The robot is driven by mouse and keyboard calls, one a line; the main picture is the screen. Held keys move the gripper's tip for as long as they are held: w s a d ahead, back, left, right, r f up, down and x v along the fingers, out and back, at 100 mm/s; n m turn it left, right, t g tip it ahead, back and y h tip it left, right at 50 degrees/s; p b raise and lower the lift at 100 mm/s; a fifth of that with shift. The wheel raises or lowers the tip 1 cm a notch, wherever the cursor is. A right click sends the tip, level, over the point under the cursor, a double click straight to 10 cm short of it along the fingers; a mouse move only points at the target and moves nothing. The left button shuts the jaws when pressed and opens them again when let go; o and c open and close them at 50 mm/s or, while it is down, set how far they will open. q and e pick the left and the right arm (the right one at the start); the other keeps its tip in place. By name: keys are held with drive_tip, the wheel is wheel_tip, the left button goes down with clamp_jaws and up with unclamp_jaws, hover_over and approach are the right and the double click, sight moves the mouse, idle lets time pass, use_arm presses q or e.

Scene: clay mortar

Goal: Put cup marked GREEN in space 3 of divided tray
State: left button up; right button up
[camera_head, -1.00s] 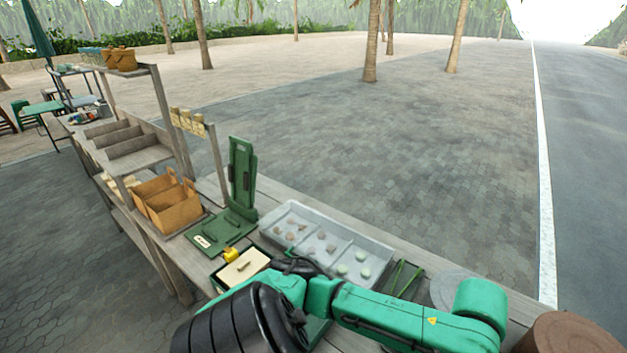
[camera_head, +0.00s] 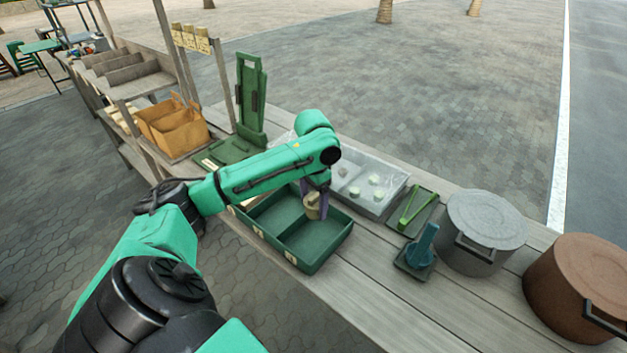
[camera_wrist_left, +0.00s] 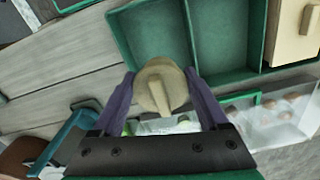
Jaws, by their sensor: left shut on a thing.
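The green divided tray (camera_head: 327,257) stands on the wooden counter, with walls between its compartments; it also shows in the left wrist view (camera_wrist_left: 122,32). My left gripper (camera_head: 315,207) points down over the tray and is shut on a small beige cup (camera_head: 311,206). In the left wrist view the cup (camera_wrist_left: 160,88) sits between the two purple fingers, and empty green compartments lie behind it. No marking on the cup can be read. A beige block (camera_wrist_left: 292,32) fills the tray's end compartment. My right gripper is not in view.
A clear tray of small pieces (camera_head: 376,205) is behind the green tray. To the right are tongs on a dark tray (camera_head: 413,212), a blue-green tool on a stand (camera_head: 421,250), a grey pot (camera_head: 482,228) and a brown pot (camera_head: 575,285). A green stand (camera_head: 250,100) rises behind my arm.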

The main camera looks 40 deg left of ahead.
use_arm(q)
wheel_tip(320, 180, down, 12)
drive_tip(key=shift+f, duration=0.1)
drive_tip(key=o, duration=1.3)
wheel_tip(320, 180, up, 12)
drive_tip(key=shift+r, duration=0.15)
